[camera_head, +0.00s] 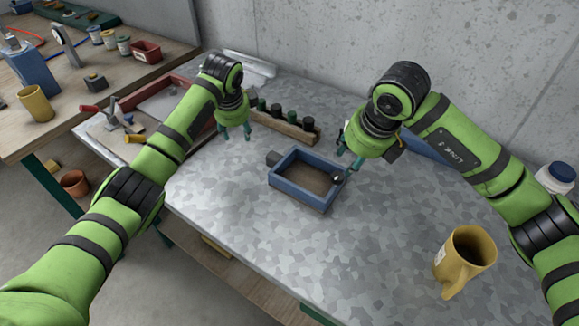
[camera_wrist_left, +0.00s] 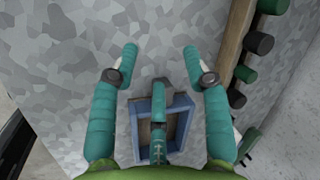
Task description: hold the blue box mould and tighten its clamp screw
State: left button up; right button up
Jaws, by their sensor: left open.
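The blue box mould (camera_head: 295,194), an open rectangular frame, lies on the grey metal table. My left gripper (camera_head: 235,132) is open and empty, above the table to the upper left of the mould. In the left wrist view the mould (camera_wrist_left: 135,125) appears beyond the spread fingers, apart from them. My right gripper (camera_head: 348,160) is close to the mould's right end; contact and finger opening are unclear.
A wooden rack (camera_head: 283,124) with several dark and green cylinders stands behind the mould. A yellow mug (camera_head: 465,257) is at the right front. A red-rimmed tray (camera_head: 160,86) and tools lie to the left. The table in front of the mould is clear.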

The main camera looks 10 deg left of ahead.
pick_arm(q)
jog(key=s+d+m+g, duration=0.2)
jog(key=s+d+m, duration=0.15)
jog(key=d, duration=0.55)
jog(key=m+g+h, duration=0.1)
jog(key=m+g, duration=0.1)
jog(key=m, duration=0.1)
send_over(290, 185)
jog(key=shift+w+f, duration=0.1)
jog(key=shift+f, duration=4.3)
